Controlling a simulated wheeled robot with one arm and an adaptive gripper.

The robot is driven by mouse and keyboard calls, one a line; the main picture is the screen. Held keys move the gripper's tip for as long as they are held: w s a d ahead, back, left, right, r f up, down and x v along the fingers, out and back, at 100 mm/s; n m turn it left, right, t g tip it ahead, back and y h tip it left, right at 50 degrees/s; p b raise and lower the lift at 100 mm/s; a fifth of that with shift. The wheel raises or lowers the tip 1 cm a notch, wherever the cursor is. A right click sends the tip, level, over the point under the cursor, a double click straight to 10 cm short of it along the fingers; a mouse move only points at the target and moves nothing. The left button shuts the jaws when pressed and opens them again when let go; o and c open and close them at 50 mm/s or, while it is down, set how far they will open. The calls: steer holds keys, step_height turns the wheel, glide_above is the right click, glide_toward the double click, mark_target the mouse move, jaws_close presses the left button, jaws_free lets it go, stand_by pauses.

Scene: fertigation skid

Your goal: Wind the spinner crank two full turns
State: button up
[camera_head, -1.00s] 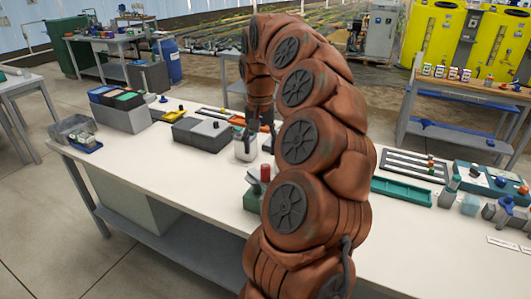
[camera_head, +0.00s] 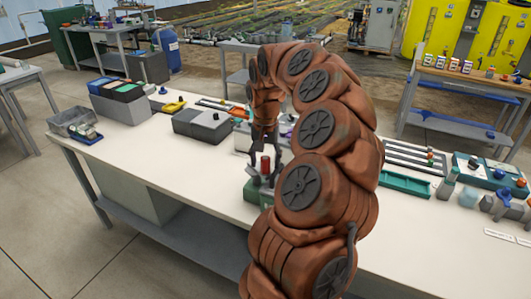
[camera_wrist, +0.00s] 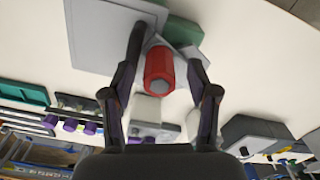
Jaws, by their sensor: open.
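The spinner crank shows as a red upright knob (camera_head: 265,163) on a green base (camera_head: 255,194) near the front edge of the white bench. In the wrist view the red knob (camera_wrist: 157,68) has a grey end, and a grey plate (camera_wrist: 100,30) and part of the green base (camera_wrist: 186,34) lie beyond it. My gripper (camera_head: 263,172) points down over the crank, fingers on either side of the knob. In the wrist view my open gripper (camera_wrist: 166,62) has the knob between its fingers, with a gap at the right; contact at the left finger is unclear. My arm hides part of the base.
A grey box (camera_head: 202,125) stands behind and left of the crank. A white container (camera_head: 242,138) is just behind my gripper. A teal tray (camera_head: 405,184) lies to the right of my arm. The bench front left of the crank is clear.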

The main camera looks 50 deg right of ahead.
jaws_close()
steer(key=c, duration=0.7)
jaws_free()
steer(key=shift+c, duration=1.1)
steer(key=shift+w+a+b, duration=0.25)
steer(key=shift+a+b, duration=0.05)
steer(key=shift+a, duration=0.25)
steer(key=shift+w+a+b, duration=0.25)
steer(key=shift+a, duration=0.3)
steer(key=shift+w+a, duration=0.6)
steer(key=shift+w, duration=0.25)
